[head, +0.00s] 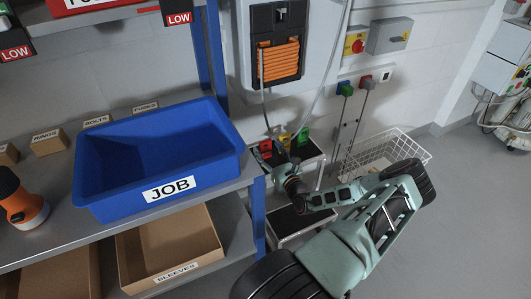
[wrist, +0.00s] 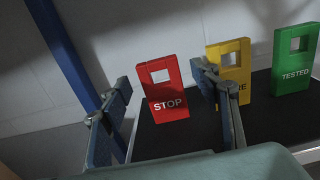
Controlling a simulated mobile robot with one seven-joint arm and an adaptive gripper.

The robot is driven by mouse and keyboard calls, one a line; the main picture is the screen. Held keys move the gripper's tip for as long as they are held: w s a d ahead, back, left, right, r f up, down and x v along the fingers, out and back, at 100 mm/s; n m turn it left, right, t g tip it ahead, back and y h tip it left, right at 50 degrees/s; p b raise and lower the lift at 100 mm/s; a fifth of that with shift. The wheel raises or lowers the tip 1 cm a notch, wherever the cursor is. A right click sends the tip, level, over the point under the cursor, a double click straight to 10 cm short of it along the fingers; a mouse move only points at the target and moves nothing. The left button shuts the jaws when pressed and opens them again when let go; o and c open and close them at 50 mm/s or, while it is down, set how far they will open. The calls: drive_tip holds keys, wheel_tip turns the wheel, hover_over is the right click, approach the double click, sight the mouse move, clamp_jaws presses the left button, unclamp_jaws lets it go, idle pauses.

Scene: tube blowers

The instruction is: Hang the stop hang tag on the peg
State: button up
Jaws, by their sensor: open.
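The red stop hang tag (wrist: 168,104) stands upright on a black-topped stand (wrist: 180,138) in the wrist view, its square hole near the top. It also shows small in the head view (head: 265,148). My gripper (wrist: 163,78) is open and empty; in the wrist view its fingers appear to the left and right of the red tag, with no contact visible. In the head view my gripper (head: 280,157) is over the stand, close to the tags. I cannot make out the peg in either view.
A yellow tag (wrist: 236,62), partly behind my right finger, and a green TESTED tag (wrist: 293,72) stand to the right. A blue JOB bin (head: 215,165) and blue shelf post (head: 258,215) are left of my arm. A white wire basket (head: 410,150) stands right.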

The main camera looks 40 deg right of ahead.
sight(266, 142)
drive_tip(key=x, duration=0.2)
drive_tip(key=shift+w+d, duration=0.1)
drive_tip(key=shift+w, duration=0.15)
drive_tip(key=c, duration=1.1)
drive_tip(key=shift+r, duration=0.1)
drive_tip(key=shift+r, duration=0.2)
drive_tip(key=r, duration=0.1)
drive_tip(key=r+p, duration=0.1)
drive_tip(key=r, duration=0.1)
drive_tip(key=shift+s+r+p, duration=0.3)
drive_tip(key=shift+r+p, duration=0.05)
drive_tip(key=s+a+r+p, duration=0.1)
drive_tip(key=s+a+r, duration=0.1)
drive_tip(key=s+r, duration=0.1)
drive_tip(key=s+a+r+p, duration=0.2)
drive_tip(key=s, duration=0.3)
drive_tip(key=s+a+r+p, duration=0.1)
drive_tip(key=s+a+r, duration=0.1)
drive_tip(key=s+r, duration=0.1)
drive_tip(key=shift+s+a+r+p, duration=0.2)
drive_tip(key=shift+s+r+p, duration=0.15)
drive_tip(key=shift+s, duration=0.1)
